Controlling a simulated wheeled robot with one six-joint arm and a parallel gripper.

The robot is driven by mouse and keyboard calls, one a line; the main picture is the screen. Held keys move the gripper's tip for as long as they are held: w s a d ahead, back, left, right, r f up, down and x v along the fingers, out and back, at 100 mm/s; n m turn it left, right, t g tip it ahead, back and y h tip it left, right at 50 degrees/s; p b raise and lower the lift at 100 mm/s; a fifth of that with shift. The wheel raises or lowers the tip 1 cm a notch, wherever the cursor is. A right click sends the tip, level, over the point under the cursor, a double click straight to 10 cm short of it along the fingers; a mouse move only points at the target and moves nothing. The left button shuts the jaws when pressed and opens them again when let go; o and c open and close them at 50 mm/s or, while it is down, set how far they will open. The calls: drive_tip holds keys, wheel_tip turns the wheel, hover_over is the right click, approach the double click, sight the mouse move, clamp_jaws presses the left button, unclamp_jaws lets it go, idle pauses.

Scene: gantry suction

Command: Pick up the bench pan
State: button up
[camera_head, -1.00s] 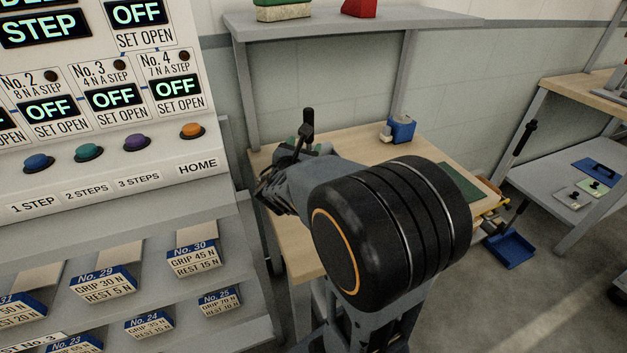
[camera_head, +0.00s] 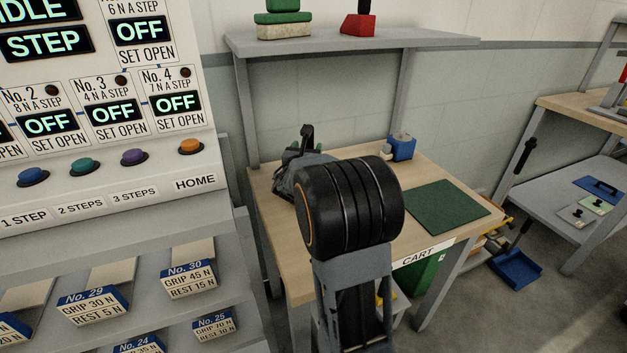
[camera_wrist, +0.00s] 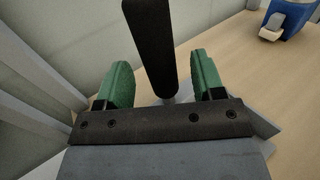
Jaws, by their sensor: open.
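The bench pan appears as a black upright handle (camera_wrist: 150,45) with grey pan edges (camera_wrist: 266,128) showing low behind my gripper's palm. In the head view its dark handle (camera_head: 307,133) rises at the back left of the wooden bench. My gripper (camera_wrist: 160,74) is open, with one green-padded finger on each side of the handle. Gaps show between the handle and both pads. My own arm hides most of the gripper and the pan in the head view.
A blue object (camera_head: 402,147) stands at the bench's back, right of my gripper. A green mat (camera_head: 447,207) lies on the bench's right part. A shelf (camera_head: 350,42) spans above the bench. A button panel (camera_head: 110,180) stands close on the left. A blue dustpan (camera_head: 516,269) lies on the floor.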

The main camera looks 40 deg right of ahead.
drive_tip(key=shift+x, duration=1.8)
drive_tip(key=shift+f, duration=0.1)
drive_tip(key=c, duration=1.1)
